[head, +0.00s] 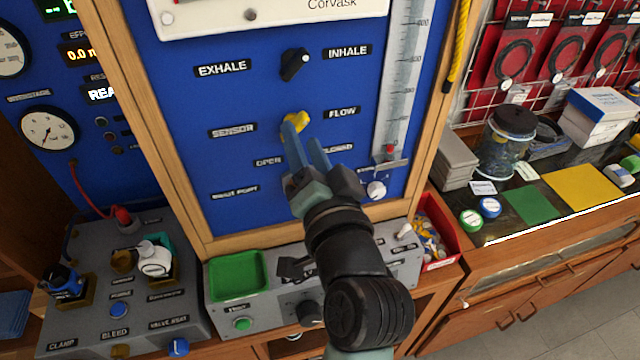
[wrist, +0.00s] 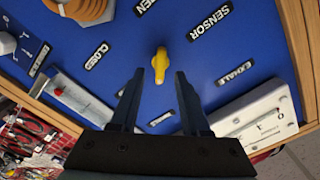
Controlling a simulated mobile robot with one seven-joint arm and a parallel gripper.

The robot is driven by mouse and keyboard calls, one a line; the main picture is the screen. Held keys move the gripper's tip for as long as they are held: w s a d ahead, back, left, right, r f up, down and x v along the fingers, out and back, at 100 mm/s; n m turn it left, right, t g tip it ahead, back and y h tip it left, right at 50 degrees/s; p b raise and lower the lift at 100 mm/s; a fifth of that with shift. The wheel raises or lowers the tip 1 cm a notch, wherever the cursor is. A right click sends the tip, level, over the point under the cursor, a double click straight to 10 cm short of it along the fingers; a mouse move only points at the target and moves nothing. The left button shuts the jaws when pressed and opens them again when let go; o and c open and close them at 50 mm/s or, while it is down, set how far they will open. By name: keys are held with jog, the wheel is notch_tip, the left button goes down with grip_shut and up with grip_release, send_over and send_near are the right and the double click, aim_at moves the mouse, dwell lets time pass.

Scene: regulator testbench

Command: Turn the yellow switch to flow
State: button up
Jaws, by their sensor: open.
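The yellow switch (head: 297,119) is a small knob on the blue panel, between the SENSOR label (head: 232,131) on its left and the FLOW label (head: 342,112) on its right. I cannot tell which label it points to. My gripper (head: 304,137) is open and reaches up to the panel just below the switch, with its fingers hiding part of the surface there. In the wrist view the switch (wrist: 159,65) shows ahead of the two spread fingers (wrist: 157,74), roughly centred between them. Nothing is between the fingertips.
A black selector (head: 294,64) sits above, between the EXHALE and INHALE labels. A clear flow tube (head: 402,75) stands at the panel's right, by a wooden frame. Below are a grey box with a green tray (head: 238,276) and a grey clamp unit (head: 120,290).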

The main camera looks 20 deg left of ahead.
jog(key=b+v, duration=0.2)
jog(key=v, duration=0.8)
jog(key=shift+b, duration=0.4)
jog(key=w+d+r+n+t+h, duration=0.1)
jog(key=w+d+r+t+h, duration=0.2)
jog(key=r, duration=0.5)
jog(key=d+r+n+t+h, duration=0.15)
jog(key=r+t, duration=0.25)
jog(key=r, duration=0.5)
jog(key=s+d+r+t+h, duration=0.2)
jog(key=r, duration=0.4)
jog(key=s+d+r+t+h, duration=0.2)
jog(key=s+r+t+h, duration=0.1)
jog(key=r, duration=0.4)
jog(key=shift+d+f+h, duration=0.15)
jog(key=shift+h, duration=0.1)
